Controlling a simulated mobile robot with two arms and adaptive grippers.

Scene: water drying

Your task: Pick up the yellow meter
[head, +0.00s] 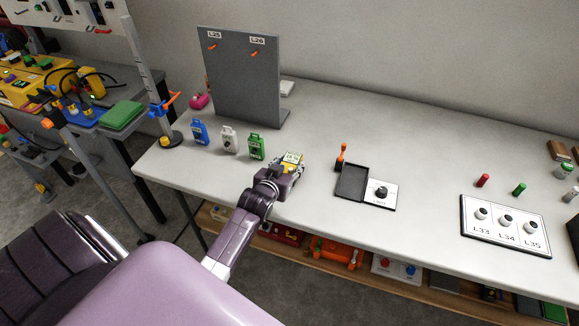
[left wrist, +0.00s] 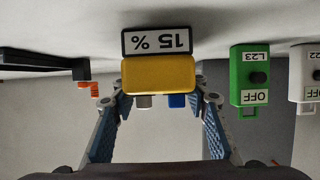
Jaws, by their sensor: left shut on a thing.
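The yellow meter (head: 293,157) is on the front left part of the white table, at the end of my left arm. My left gripper (head: 288,170) is shut on it. In the left wrist view, which is upside down, the yellow meter (left wrist: 158,76) sits between the two blue-padded fingers of my left gripper (left wrist: 158,101). Its display reads 15 %. The head view does not show clearly whether the meter touches the table. My right gripper is not in view.
Green (head: 257,147), white (head: 229,140) and blue (head: 200,132) boxes stand left of the meter. A grey panel (head: 240,80) stands behind them. A black tray (head: 352,181) and the L33–L35 board (head: 507,252) lie to the right. Bare table lies between the meter and the tray.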

